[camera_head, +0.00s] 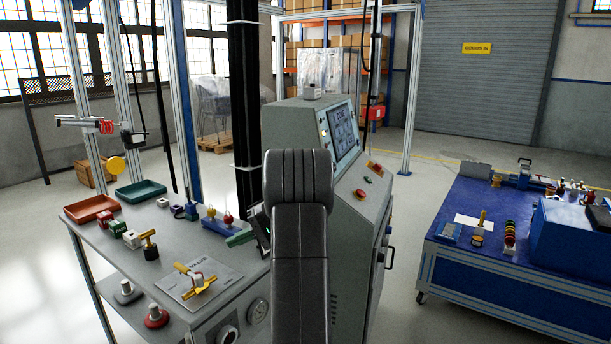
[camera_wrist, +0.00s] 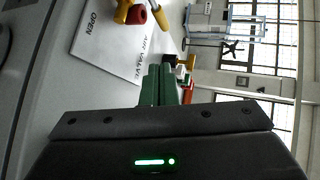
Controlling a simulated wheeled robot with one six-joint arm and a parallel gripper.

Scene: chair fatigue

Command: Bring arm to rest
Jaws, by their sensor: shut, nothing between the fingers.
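My black arm rises in the middle of the head view, in front of the grey control cabinet (camera_head: 312,160). My gripper (camera_head: 240,238) shows just left of the arm, over the right part of the grey workbench (camera_head: 150,240). Its green fingers are together and empty. In the wrist view my gripper (camera_wrist: 161,85) points at the bench top, with the fingers side by side near the white air valve sheet (camera_wrist: 110,45). The yellow valve handle (camera_head: 198,285) lies on that sheet, apart from the fingers. The gripper's far side is hidden in the head view.
A red tray (camera_head: 91,208), a green tray (camera_head: 140,191) and several small parts sit on the workbench. A blue bench (camera_head: 480,250) with fixtures stands at the right. Open floor lies between the cabinet and the blue bench.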

